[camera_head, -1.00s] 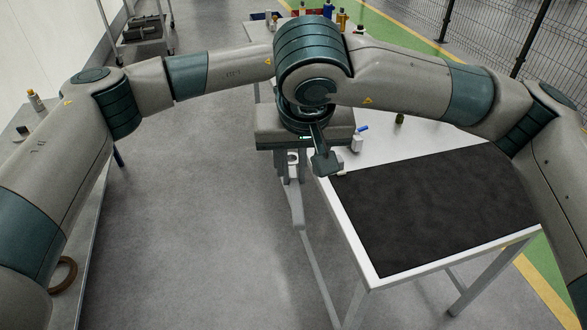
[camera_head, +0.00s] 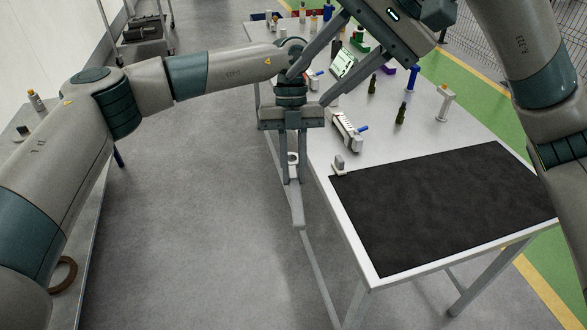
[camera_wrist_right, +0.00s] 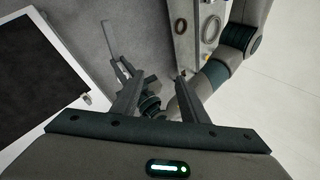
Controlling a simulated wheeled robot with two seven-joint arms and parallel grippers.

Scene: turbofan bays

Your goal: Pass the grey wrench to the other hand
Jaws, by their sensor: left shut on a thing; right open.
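The grey wrench (camera_head: 297,205) hangs below my left gripper (camera_head: 293,180) in the head view, over the floor just left of the table. That gripper points down with its two fingers shut on the wrench's upper part, where a ring shows. My right gripper (camera_head: 307,92) comes in from the upper right, tilted, its fingers spread and empty near the left wrist, above the wrench. In the right wrist view the right fingers (camera_wrist_right: 158,92) are apart. The left gripper (camera_wrist_right: 125,70) and the thin wrench (camera_wrist_right: 109,38) show beyond them. Whether the right fingers touch the left arm I cannot tell.
A white table (camera_head: 375,283) with a black mat (camera_head: 440,205) stands at right. Bottles, a white block with a blue part (camera_head: 346,132) and a small green-screened device (camera_head: 343,64) stand on its back part. Another table (camera_head: 88,230) is at far left. Floor between is clear.

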